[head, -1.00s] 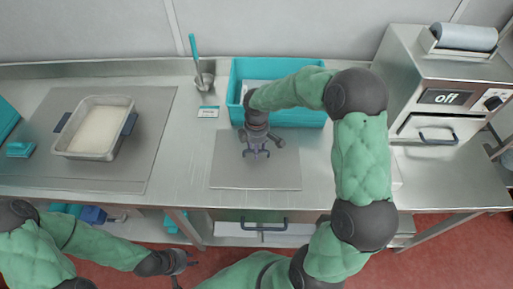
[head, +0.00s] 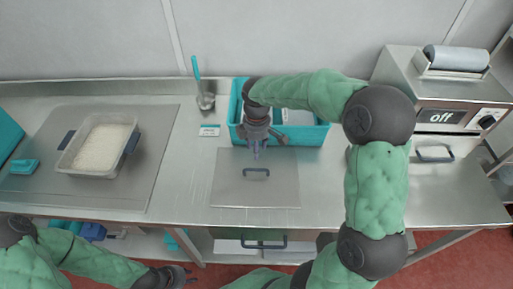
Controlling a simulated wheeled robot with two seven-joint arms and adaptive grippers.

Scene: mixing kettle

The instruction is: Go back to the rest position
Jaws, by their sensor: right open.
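My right gripper (head: 257,150) is open and empty. It points down above the back edge of a flat metal lid (head: 230,190) and just short of the lid's dark handle (head: 256,173). The lid lies flat on the counter, and its handle is clear of the fingers. My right arm arches from the front right over the teal bin (head: 318,135). My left gripper (head: 186,277) is low at the bottom edge, in front of the counter and holding nothing visible. Its fingers are small and partly cut off, so I cannot tell how far apart they are.
A tray of pale grainy food (head: 101,150) stands at the left on the steel counter (head: 185,195). A scoop in a metal cup (head: 204,100) and a small label card (head: 209,130) stand behind. A machine marked "off" (head: 440,117) is at the right.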

